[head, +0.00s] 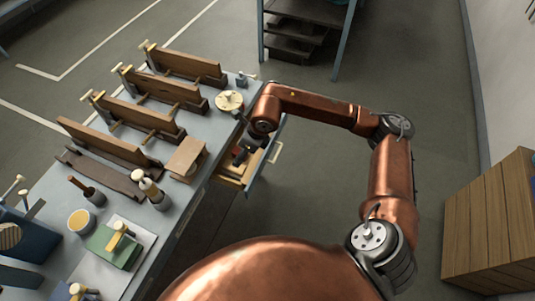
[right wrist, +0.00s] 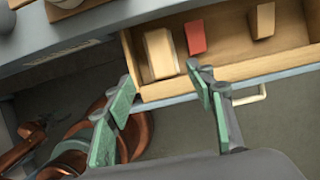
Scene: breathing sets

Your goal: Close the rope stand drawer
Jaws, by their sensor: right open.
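The drawer (head: 262,170) stands pulled out from the right side of the blue-grey workbench. In the right wrist view its wooden inside (right wrist: 285,65) shows, with a pale handle (right wrist: 250,96) on its outer front. My right gripper (head: 241,156) is over the drawer opening in the head view. In the right wrist view the green-padded fingers (right wrist: 160,84) are spread apart with nothing between them, close to the drawer's front edge. I cannot tell whether they touch it. My left gripper is not in view.
The drawer holds a pale block (right wrist: 160,54), a red block (right wrist: 196,37) and another pale block (right wrist: 263,20). Wooden stands (head: 150,115) and small items cover the bench top (head: 215,115). A wooden cabinet (head: 490,220) stands at right. The floor beyond the drawer is clear.

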